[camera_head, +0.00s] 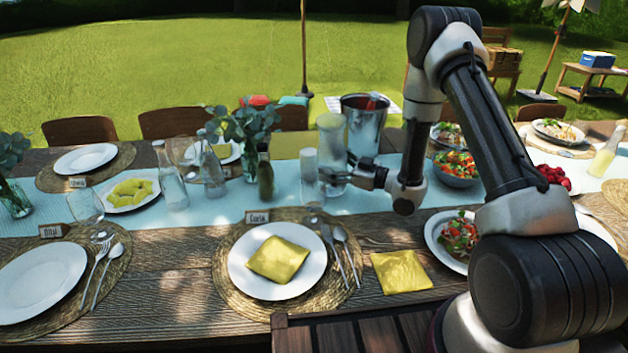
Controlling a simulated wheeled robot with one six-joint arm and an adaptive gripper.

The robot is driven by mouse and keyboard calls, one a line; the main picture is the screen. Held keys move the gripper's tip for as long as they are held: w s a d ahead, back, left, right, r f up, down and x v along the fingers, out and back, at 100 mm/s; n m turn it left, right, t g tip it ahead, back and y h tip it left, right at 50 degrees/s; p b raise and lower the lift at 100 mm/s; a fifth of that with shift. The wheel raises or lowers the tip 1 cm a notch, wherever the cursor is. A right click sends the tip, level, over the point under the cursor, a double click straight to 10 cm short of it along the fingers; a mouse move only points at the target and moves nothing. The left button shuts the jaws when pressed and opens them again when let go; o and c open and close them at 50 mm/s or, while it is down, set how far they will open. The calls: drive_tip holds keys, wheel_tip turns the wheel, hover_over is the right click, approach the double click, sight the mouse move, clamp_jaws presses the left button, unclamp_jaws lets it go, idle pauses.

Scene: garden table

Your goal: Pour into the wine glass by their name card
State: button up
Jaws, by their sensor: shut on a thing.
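My gripper (330,177) is above the blue runner, behind the middle place setting, with its jaws shut on a clear glass vessel (309,165). The vessel looks upright; its exact kind and contents are hard to tell. A name card that seems to read "Carla" (258,217) stands at the middle setting. A card at the front left (50,230) is hard to read, with an empty wine glass (87,207) beside it. Another card (77,183) is at the far left plate. A faint glass shape (313,213) shows below the held vessel, too unclear to name.
A metal bucket (366,125) and a tall clear pitcher (331,135) stand behind my gripper. A dark green bottle (265,178), a clear bottle (172,182) and a leafy vase (247,160) stand left. The middle plate (240,275) bears a yellow napkin. Salad bowl (455,180) is right.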

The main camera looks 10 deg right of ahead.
drive_tip(key=n, duration=0.2)
drive_tip(key=w+n, duration=0.1)
drive_tip(key=shift+d+r+n, duration=0.2)
drive_tip(key=shift+d+n, duration=0.1)
drive_tip(key=shift+n, duration=0.1)
drive_tip(key=shift+f+n, duration=0.2)
drive_tip(key=shift+n, duration=0.8)
drive_tip(key=shift+w+d+f+n+y, duration=0.15)
drive_tip(key=shift+w+n, duration=0.05)
drive_tip(key=shift+n, duration=0.3)
drive_tip(key=shift+w+d+f+n+y, duration=0.1)
drive_tip(key=shift+w+f+n+y, duration=0.1)
drive_tip(key=shift+n, duration=0.3)
drive_tip(key=shift+w+d+r+n, duration=0.15)
drive_tip(key=shift+w+r+n, duration=0.1)
drive_tip(key=shift+r+n, duration=0.25)
drive_tip(key=shift+w+d+r+n, duration=0.1)
drive_tip(key=shift+w+r+n, duration=0.1)
drive_tip(key=shift+r+n, duration=0.25)
drive_tip(key=r+n, duration=0.3)
drive_tip(key=r, duration=0.1)
drive_tip(key=shift+w+d+g+y, duration=0.2)
drive_tip(key=shift+w+g+y, duration=0.05)
drive_tip(key=shift+w+g, duration=0.1)
drive_tip(key=shift+s+a+r+n+p, duration=0.1)
drive_tip(key=shift+s+r+n+p, duration=0.1)
drive_tip(key=shift+r+n, duration=0.4)
drive_tip(key=shift+s+a+r+n+p, duration=0.1)
drive_tip(key=shift+s+r+n, duration=0.05)
drive_tip(key=shift+r+n, duration=0.35)
